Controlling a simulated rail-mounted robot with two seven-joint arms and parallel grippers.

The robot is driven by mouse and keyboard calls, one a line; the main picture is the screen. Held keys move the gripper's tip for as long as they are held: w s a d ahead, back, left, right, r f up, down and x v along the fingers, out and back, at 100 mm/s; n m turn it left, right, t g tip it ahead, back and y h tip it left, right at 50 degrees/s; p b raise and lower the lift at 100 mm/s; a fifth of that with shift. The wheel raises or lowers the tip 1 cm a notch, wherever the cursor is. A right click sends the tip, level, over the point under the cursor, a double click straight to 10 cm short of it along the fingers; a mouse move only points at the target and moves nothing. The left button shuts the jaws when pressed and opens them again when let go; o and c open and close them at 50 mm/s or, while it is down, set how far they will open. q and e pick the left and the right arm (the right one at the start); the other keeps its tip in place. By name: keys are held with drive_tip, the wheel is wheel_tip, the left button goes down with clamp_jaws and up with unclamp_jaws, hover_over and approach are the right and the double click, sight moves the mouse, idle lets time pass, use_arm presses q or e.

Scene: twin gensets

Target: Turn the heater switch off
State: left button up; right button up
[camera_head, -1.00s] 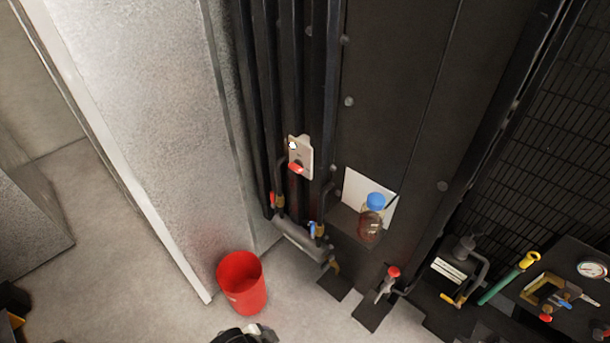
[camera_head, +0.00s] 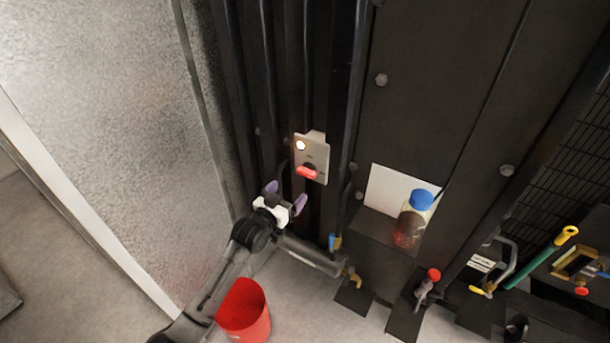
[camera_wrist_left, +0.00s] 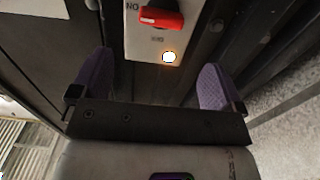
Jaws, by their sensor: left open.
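The heater switch is a red rotary handle (camera_head: 307,173) on a small pale switch box (camera_head: 312,152) fixed to the dark panel. A round lamp (camera_head: 301,146) glows white above the handle. In the left wrist view the red handle (camera_wrist_left: 161,18) lies across the box and the lit lamp (camera_wrist_left: 169,57) shows in front of it. My left gripper (camera_head: 286,197) is open and empty, just below and left of the box, apart from the handle. Its two purple fingertips show either side of the box in the left wrist view (camera_wrist_left: 155,82). My right gripper is not in view.
Dark vertical pipes (camera_head: 262,90) run beside the box. A horizontal cylinder (camera_head: 312,252) with valves lies below. A blue-capped bottle (camera_head: 412,220) stands on a shelf to the right. A red bucket (camera_head: 244,310) is on the floor below my left arm.

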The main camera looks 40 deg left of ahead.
sight(304, 174)
use_arm(q)
drive_tip(key=w, duration=0.3)
drive_tip(key=w+a, duration=0.1)
drive_tip(key=w, duration=0.6)
drive_tip(key=shift+a, duration=0.15)
drive_tip(key=c, duration=0.9)
